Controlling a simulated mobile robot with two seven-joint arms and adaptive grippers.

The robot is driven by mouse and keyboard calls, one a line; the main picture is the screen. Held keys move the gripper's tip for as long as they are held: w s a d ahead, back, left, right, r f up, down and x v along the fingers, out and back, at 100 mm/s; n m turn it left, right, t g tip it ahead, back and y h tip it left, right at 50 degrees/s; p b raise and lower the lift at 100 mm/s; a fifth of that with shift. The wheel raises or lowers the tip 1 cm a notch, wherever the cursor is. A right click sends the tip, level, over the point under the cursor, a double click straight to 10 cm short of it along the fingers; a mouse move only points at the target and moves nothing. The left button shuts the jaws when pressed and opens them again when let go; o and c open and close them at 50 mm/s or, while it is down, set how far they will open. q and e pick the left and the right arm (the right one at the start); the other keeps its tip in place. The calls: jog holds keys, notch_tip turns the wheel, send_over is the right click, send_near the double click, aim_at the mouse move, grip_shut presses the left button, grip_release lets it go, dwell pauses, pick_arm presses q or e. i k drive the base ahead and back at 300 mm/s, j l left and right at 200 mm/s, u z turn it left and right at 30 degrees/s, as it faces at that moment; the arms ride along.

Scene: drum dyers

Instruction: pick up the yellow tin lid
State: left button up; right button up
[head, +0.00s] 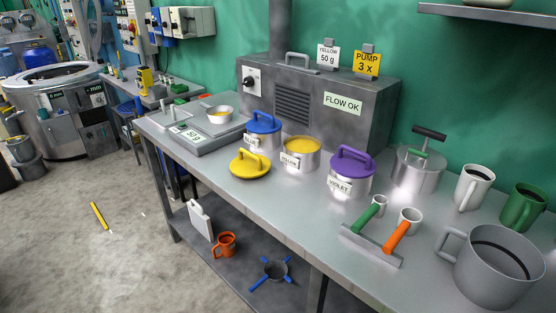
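The yellow tin lid (250,166) lies flat on the metal workbench, with its arched handle upward. It is in front of the open yellow tin (300,153), which holds yellow powder and has a label on its front. The lid appears to be apart from the tins around it. The blue-lidded tin (263,132) stands just behind the lid, and the violet-lidded tin (350,174) stands to the right of the yellow tin. Neither of my grippers is in the head view.
A scale (190,133) with a small bowl of yellow powder (220,115) stands left of the lid. A grey machine (330,92) stands behind the tins. Mugs, scoops on a rack (370,247) and a large grey jug (490,275) crowd the right. The bench front near the lid is clear.

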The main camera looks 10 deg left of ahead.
aim_at(248, 165)
jog(key=i+j+z, duration=0.25)
jog(key=j, duration=0.35)
jog(key=i+j+z, duration=0.2)
jog(key=j, duration=0.4)
jog(key=i+j+z, duration=0.25)
jog(key=j, duration=0.45)
jog(key=j+z, duration=0.2)
jog(key=j, duration=0.45)
jog(key=i+j+z, duration=0.25)
jog(key=j, duration=0.5)
jog(key=k+l, duration=0.05)
jog(key=k, duration=0.05)
